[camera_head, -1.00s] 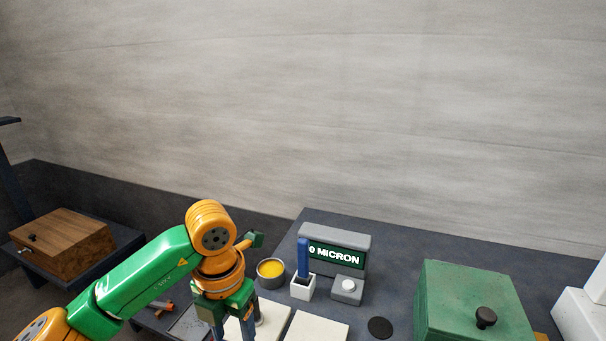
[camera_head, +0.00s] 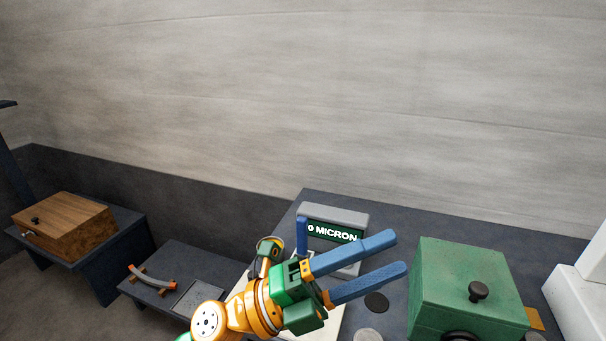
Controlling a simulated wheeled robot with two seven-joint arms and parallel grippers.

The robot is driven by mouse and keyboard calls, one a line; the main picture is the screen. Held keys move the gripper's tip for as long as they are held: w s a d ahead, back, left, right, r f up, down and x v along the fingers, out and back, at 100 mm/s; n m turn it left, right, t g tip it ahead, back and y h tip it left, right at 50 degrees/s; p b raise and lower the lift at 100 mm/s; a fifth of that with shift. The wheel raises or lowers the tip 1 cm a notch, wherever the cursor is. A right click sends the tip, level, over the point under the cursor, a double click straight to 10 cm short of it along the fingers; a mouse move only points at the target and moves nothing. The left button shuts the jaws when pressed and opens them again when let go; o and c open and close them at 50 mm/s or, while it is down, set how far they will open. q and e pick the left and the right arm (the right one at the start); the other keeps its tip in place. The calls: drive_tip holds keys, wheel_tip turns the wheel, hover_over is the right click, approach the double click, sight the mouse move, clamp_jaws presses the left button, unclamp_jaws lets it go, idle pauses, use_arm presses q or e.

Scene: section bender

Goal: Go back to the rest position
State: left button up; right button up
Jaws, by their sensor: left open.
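My left gripper (camera_head: 402,254) is in the lower middle of the head view, above the dark table (camera_head: 310,199). Its two long blue fingers point right and are spread apart with nothing between them. The orange and green wrist hides part of the table and the pale plates on it. My right gripper is not in view.
A grey display reading "0 MICRON" (camera_head: 332,232) stands behind the fingers, with a blue-handled tool (camera_head: 302,237) beside it. A green box with a black knob (camera_head: 462,285) stands right of the fingertips. A wooden box (camera_head: 64,226) and a low bench (camera_head: 216,262) are at left.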

use_arm(q)
drive_tip(key=w+a+f+n+t+y, duration=0.2)
drive_tip(key=w+a+n+t+y, duration=0.3)
drive_tip(key=a+n+t+y, duration=0.5)
drive_tip(key=w+a+f+n+t+y, duration=0.4)
drive_tip(key=n+t, duration=0.4)
drive_tip(key=n, duration=0.5)
drive_tip(key=a+f+n+g+y, duration=0.5)
drive_tip(key=a+f+n+y, duration=0.25)
drive_tip(key=f, duration=0.55)
drive_tip(key=s+a+f+n+g, duration=0.1)
drive_tip(key=s+a+f+g, duration=0.1)
drive_tip(key=s+f+g, duration=0.6)
drive_tip(key=s+a+f+n+g, duration=0.15)
drive_tip(key=s+f+g, duration=0.25)
drive_tip(key=s+f, duration=0.8)
drive_tip(key=s+f+g, duration=0.2)
drive_tip(key=s+f, duration=0.1)
drive_tip(key=f, duration=1.1)
drive_tip(key=s+a+f+y, duration=0.1)
drive_tip(key=s+a+f, duration=0.1)
drive_tip(key=s+f, duration=0.8)
drive_tip(key=shift+s+a+f+m+g, duration=0.2)
drive_tip(key=shift+s+a+m+g, duration=0.15)
drive_tip(key=shift+s, duration=0.75)
